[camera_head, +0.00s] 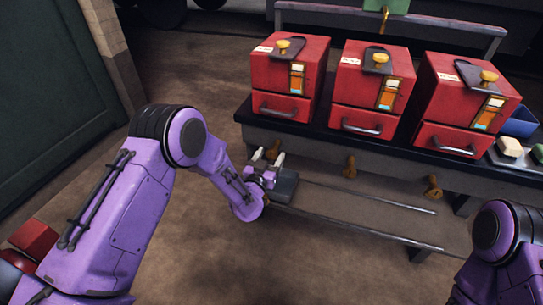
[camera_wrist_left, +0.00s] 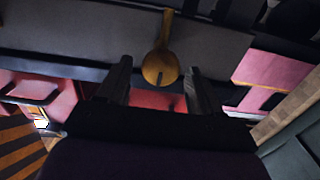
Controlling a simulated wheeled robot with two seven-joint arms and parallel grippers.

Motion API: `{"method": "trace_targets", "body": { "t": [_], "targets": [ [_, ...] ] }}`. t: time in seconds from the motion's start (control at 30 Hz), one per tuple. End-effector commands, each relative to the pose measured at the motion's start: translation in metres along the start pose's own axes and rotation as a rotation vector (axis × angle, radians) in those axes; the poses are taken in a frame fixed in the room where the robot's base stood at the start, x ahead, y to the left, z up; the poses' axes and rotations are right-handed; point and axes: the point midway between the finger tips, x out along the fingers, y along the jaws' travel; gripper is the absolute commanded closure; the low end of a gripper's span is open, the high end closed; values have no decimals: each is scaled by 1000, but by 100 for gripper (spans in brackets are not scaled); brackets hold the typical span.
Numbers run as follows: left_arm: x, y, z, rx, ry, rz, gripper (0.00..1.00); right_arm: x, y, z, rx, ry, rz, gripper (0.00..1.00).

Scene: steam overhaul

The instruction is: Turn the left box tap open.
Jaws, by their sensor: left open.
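Three brass taps sit along the front of the bench below three red boxes. The left box tap (camera_head: 272,148) is partly hidden by my left gripper (camera_head: 269,157) in the head view. In the left wrist view the tap (camera_wrist_left: 160,68) shows as a rounded brass knob with a narrower stem. It appears between the two dark fingers of my open left gripper (camera_wrist_left: 158,74), with a gap on each side. I cannot tell how deep the knob sits between them. The left red box (camera_head: 273,73) stands above this tap. My right gripper is out of view.
The middle tap (camera_head: 349,166) and right tap (camera_head: 433,187) are farther along the bench front. The middle red box (camera_head: 347,89) and right red box (camera_head: 443,100) stand on the dark bench top. Rails run below the taps. The floor (camera_head: 330,270) in front is clear.

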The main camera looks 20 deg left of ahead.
Motion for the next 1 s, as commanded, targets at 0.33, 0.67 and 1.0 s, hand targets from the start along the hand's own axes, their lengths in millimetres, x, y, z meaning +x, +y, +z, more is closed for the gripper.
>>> {"method": "trace_targets", "body": {
  "t": [0.33,0.67,1.0],
  "targets": [
    [21,0,1,-1,-3,-1,34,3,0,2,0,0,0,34],
    [21,0,1,-1,-3,-1,84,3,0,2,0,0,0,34],
    [21,-1,1,-67,-3,-2,84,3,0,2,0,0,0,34]
  ]
}}
